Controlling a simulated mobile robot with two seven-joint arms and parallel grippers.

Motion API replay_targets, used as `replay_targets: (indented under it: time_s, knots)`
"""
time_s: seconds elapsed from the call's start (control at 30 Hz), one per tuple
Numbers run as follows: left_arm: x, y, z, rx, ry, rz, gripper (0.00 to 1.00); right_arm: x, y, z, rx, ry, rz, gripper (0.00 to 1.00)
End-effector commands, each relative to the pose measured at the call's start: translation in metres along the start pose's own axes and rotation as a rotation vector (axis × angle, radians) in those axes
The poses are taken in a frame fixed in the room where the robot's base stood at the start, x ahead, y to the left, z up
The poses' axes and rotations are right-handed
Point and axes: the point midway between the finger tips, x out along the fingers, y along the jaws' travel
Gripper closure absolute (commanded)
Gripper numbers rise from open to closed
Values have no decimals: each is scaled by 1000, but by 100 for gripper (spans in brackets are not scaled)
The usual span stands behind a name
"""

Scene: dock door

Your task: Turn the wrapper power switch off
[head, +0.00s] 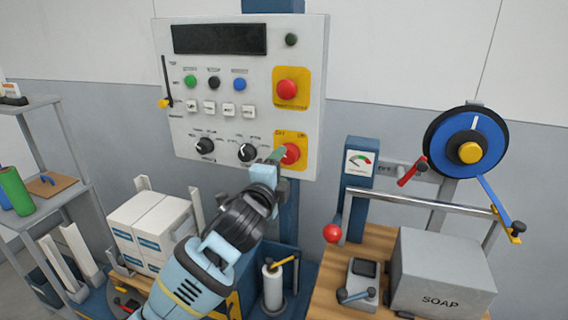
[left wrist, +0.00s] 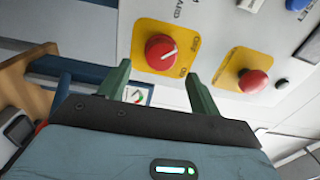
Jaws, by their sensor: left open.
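The wrapper power switch (head: 290,154) is a red round knob on a yellow plate, low on the right side of the grey control panel (head: 232,60). In the left wrist view the knob (left wrist: 161,52) has a white line on its face and small lettering beside it on the plate. My left gripper (head: 275,157) is close in front of the switch, partly covering its plate. In the left wrist view its two green fingers (left wrist: 157,76) are open and empty, with the knob beyond them. I cannot tell whether they touch it. My right gripper is not in view.
A red mushroom button (head: 288,89) on another yellow plate sits above the switch. Black dials (head: 247,152) are to its left. A gauge post (head: 357,180), a red ball-ended lever (head: 332,232) and a soap box (head: 440,272) stand on the right. White boxes (head: 150,228) stand lower left.

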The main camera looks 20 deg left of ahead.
Motion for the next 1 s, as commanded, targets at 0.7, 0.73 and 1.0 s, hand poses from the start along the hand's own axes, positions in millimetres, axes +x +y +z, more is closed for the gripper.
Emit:
replay_targets:
  time_s: [0.7, 0.73, 1.0]
  knots:
    - [-33, -1, 0, -1, 0, -1, 36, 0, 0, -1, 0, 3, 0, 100]
    - [-33, -1, 0, -1, 0, -1, 36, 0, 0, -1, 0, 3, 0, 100]
    - [-41, 46, -1, -102, 18, 72, 36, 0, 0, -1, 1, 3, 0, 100]
